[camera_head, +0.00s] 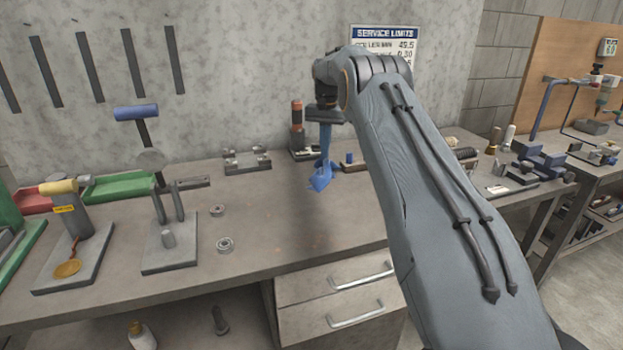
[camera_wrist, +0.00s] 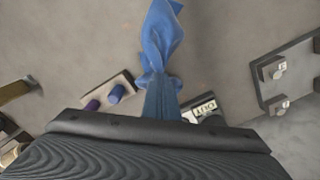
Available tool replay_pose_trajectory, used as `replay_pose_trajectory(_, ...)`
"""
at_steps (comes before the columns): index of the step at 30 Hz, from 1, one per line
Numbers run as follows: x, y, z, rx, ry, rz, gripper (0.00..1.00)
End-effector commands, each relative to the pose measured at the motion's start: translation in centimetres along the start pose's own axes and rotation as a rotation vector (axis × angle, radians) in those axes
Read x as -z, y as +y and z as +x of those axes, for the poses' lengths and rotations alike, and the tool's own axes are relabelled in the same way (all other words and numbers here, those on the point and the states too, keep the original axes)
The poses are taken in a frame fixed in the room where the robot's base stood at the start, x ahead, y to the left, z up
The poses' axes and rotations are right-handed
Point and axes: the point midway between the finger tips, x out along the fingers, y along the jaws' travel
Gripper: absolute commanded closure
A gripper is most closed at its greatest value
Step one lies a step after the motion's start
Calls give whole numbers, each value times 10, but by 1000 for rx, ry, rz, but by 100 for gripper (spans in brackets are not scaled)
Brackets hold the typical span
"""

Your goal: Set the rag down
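The blue rag (camera_head: 321,176) hangs down from my gripper (camera_head: 325,120) above the back middle of the workbench (camera_head: 300,250). It is narrow near the gripper and spreads at its lower end, close to the bench top; I cannot tell if it touches. In the wrist view the rag (camera_wrist: 162,40) runs out from under the dark edge of my gripper (camera_wrist: 160,122). My gripper is shut on the rag's upper part. The fingertips themselves are mostly hidden.
A small block with blue and purple pegs (camera_wrist: 108,95) lies beside the rag. A metal fixture plate (camera_head: 246,160) and an orange-and-black tool (camera_head: 297,122) stand nearby. Bearing rings (camera_head: 225,244) lie left. The bench front below the rag is clear.

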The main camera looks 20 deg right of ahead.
Motion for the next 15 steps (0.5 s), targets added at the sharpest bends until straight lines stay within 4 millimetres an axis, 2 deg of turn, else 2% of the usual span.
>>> replay_pose_trajectory(9, 0, 0, 36, -1, -1, 0, 100)
replay_pose_trajectory(15, 0, 0, 48, 0, 0, 0, 100)
